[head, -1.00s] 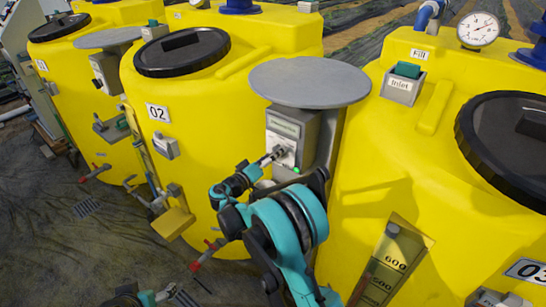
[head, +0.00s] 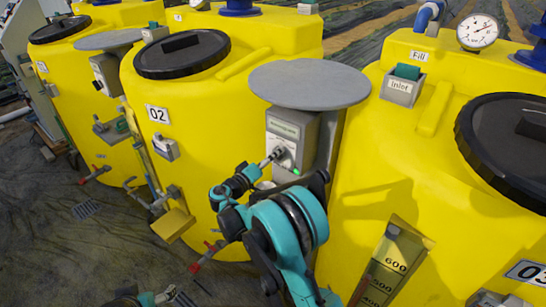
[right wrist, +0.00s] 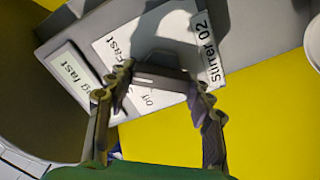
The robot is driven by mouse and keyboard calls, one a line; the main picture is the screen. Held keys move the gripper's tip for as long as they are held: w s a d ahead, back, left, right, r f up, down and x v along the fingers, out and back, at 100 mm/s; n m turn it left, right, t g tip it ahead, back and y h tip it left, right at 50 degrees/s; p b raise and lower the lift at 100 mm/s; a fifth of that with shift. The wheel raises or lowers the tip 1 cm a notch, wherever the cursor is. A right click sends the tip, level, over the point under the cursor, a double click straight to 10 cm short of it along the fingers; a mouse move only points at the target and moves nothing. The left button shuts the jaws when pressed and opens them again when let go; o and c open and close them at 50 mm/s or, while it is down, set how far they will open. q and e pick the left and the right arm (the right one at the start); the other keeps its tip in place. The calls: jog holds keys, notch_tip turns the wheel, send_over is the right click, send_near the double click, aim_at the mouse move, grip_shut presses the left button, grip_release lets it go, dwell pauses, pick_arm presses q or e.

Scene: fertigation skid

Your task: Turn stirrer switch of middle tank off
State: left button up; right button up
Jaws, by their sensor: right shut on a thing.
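The grey stirrer box (head: 303,128) of tank 02 (head: 205,80), the middle tank, carries a small display, a white plate and a lit green lamp (head: 296,171). In the right wrist view the plate (right wrist: 112,42) reads "Off" and "Fast", a label (right wrist: 207,45) reads "Stirrer 02", and the display (right wrist: 74,75) ends in "g fast". My right gripper (head: 278,152) is at the plate, shut on the switch knob (right wrist: 162,77), which is mostly hidden between the fingertips (right wrist: 165,88). My left gripper (head: 165,294) shows only partly at the bottom edge; its fingers are unclear.
A round grey cover (head: 310,83) overhangs the box just above my right gripper. Valves with red handles (head: 200,263) stick out low on the left. The ground at lower left is open.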

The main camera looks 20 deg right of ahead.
jog(key=n, duration=0.4)
jog(key=shift+f, duration=0.1)
jog(key=n, duration=0.4)
jog(key=shift+f, duration=0.1)
jog(key=n, duration=0.4)
jog(key=shift+f, duration=0.1)
jog(key=shift+n+b, duration=0.3)
jog(key=shift+n, duration=1.8)
jog(key=o, duration=1.2)
jog(key=shift+c, duration=0.2)
